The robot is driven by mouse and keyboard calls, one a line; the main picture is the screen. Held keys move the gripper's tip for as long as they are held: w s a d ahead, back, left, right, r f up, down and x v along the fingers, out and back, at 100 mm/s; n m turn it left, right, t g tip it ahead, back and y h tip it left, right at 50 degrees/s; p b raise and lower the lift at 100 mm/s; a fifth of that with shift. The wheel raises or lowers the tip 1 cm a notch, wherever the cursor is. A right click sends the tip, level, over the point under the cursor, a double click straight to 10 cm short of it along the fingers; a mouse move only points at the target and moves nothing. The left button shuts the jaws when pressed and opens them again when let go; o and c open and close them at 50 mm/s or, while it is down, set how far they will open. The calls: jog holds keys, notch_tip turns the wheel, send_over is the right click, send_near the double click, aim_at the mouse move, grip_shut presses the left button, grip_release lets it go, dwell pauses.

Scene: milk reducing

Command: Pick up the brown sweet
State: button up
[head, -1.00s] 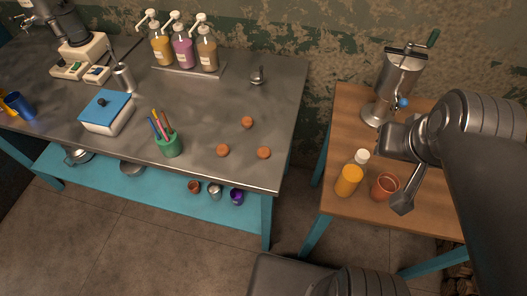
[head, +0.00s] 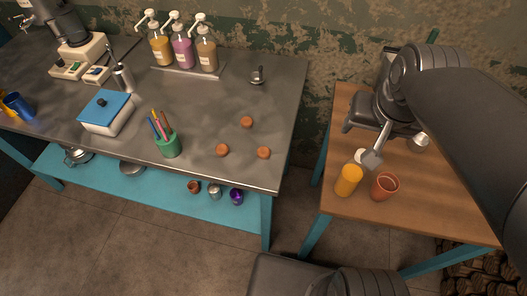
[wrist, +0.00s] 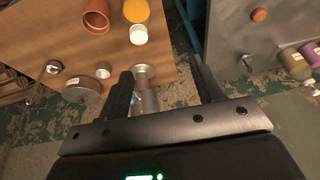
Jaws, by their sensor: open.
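Three round orange-brown sweets lie apart on the grey metal table: a back one (head: 247,122), a front left one (head: 222,150) and a front right one (head: 263,153). One sweet (wrist: 259,15) shows at the top right of the wrist view. My gripper (wrist: 161,68) is open with nothing between its fingers. In the head view, my gripper (head: 372,157) is over the wooden table at the right, by the orange bottle (head: 348,180), well away from the sweets. One finger shows clearly there.
A green pencil cup (head: 168,145) stands left of the sweets. A gap separates the tables. Pump bottles (head: 183,52) stand at the back.

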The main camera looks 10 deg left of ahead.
jog(key=w+a+f+g, duration=0.2)
jog(key=w+a+f, duration=0.25)
jog(key=a, duration=0.55)
jog(key=g, duration=0.2)
send_over(264, 151)
notch_tip(264, 151, down, 8)
jog(key=shift+h, duration=0.3)
notch_tip(264, 151, down, 4)
jog(key=shift+s+a+f, duration=0.15)
jog(key=shift+f, duration=3.05)
jog(key=shift+c, duration=0.2)
jog(key=shift+w, duration=0.2)
jog(key=c, duration=1)
jog(key=shift+r, duration=0.1)
